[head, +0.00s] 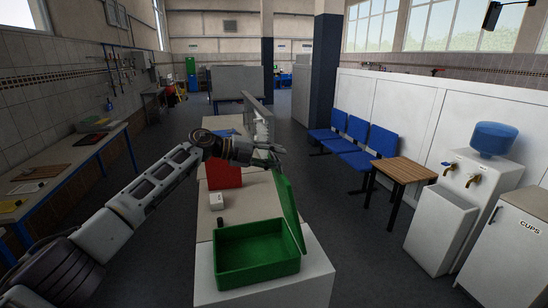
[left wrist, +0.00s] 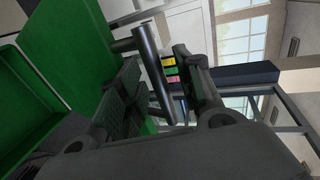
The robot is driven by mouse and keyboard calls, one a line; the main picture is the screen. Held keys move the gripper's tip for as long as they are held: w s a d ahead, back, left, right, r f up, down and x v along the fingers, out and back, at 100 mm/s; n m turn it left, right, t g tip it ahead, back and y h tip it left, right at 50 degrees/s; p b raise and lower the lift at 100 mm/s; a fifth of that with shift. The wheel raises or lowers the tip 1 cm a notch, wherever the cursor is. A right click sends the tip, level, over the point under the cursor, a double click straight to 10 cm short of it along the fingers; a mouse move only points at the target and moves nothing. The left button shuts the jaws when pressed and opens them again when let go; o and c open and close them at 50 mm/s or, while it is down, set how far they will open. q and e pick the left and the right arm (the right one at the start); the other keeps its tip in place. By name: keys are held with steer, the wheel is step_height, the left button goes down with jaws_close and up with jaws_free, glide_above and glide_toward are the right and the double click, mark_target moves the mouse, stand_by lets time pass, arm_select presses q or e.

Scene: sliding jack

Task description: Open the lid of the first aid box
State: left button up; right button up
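The green first aid box (head: 256,262) stands on the near end of a white counter, and its inside shows. Its green lid (head: 288,208) stands raised and tilted along the box's right side. In the left wrist view the lid (left wrist: 65,40) fills the upper left, with the box's green wall (left wrist: 20,105) below it. My left gripper (head: 272,155) is above the lid's far upper corner. In the wrist view its fingers (left wrist: 160,88) are apart. A dark bar (left wrist: 153,72), perhaps the lid's handle, shows between them; I cannot tell whether they touch it. My right gripper is out of view.
A red box (head: 224,175) and a small white box (head: 216,201) are behind the green box on the counter (head: 207,280). Blue chairs (head: 352,140), a wooden table (head: 403,170) and a water dispenser (head: 475,185) stand right. The aisle floor between is clear.

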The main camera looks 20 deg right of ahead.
arm_select(q)
steer(key=shift+a, duration=0.15)
steer(key=v, duration=1.1)
steer(key=shift+a, duration=0.35)
steer(key=shift+r, duration=0.1)
